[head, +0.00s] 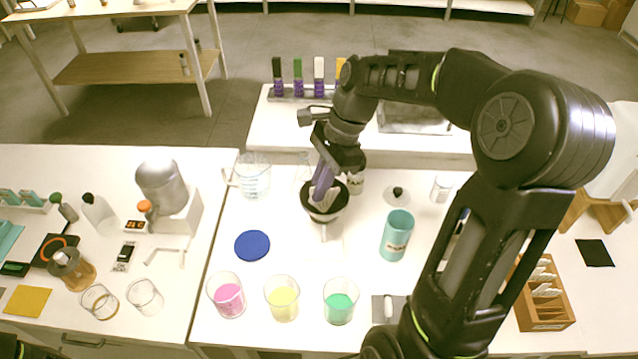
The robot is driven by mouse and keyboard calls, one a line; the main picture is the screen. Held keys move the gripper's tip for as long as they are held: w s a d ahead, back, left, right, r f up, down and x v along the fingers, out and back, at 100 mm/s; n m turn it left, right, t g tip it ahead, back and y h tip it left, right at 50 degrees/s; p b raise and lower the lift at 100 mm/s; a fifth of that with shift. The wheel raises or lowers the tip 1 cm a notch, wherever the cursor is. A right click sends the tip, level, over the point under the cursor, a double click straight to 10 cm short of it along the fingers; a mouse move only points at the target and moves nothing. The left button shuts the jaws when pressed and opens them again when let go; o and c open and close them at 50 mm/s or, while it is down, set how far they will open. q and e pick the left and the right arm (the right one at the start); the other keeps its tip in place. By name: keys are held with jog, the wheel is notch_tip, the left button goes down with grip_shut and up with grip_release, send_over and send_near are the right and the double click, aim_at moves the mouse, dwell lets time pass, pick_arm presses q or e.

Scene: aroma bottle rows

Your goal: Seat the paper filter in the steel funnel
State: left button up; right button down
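The steel funnel (339,211) is in the middle of the white table, with a dark bowl and a pale stem below. The white paper filter (319,204) shows inside the funnel's mouth, beneath my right gripper (318,196). My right gripper points down into the funnel, its purplish-grey finger at the filter. The finger side hides part of the filter, so I cannot tell whether the gripper still grips it or how deep it sits. My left gripper is not in view.
Beakers with pink (229,299), yellow (283,303) and green (340,306) liquid stand along the front edge. A blue disc (252,245) lies left of the funnel. A teal cup (396,238) stands right of it. A glass beaker (253,178) stands behind left.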

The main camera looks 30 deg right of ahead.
jog(key=shift+f+b, duration=0.35)
jog(key=shift+f, duration=0.5)
jog(key=c, duration=1.6)
grip_release()
jog(key=shift+o, duration=0.2)
jog(key=shift+b+v, duration=0.35)
jog(key=shift+v, duration=3.6)
